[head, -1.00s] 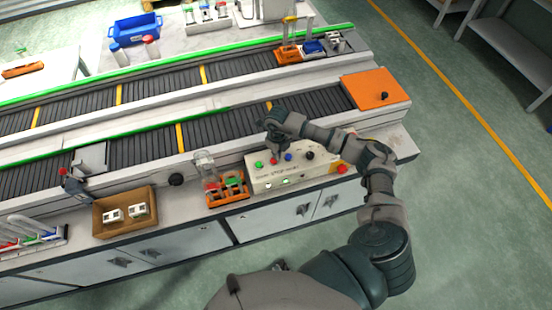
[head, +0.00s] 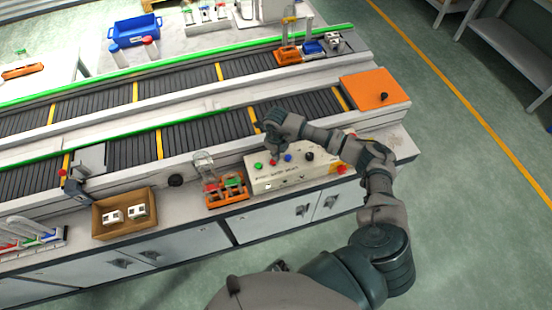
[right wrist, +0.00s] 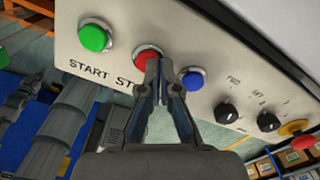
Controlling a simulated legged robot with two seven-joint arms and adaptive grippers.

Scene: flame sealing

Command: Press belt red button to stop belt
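The control panel (head: 292,178) is a pale box at the front edge of the conveyor. In the right wrist view the red stop button (right wrist: 147,57) sits between the green start button (right wrist: 95,36) and a blue button (right wrist: 192,80). My right gripper (right wrist: 161,66) is shut and empty, its tips overlapping the right part of the red button; I cannot tell whether they touch it. The belt (head: 205,135) has yellow stripes. My left gripper is not in view.
Two black knobs (right wrist: 228,112) and a red emergency knob (right wrist: 302,141) are on the panel's right part. An orange rack (head: 228,192) with a clear-topped item stands left of the panel. A cardboard box (head: 124,214) with white parts is farther left.

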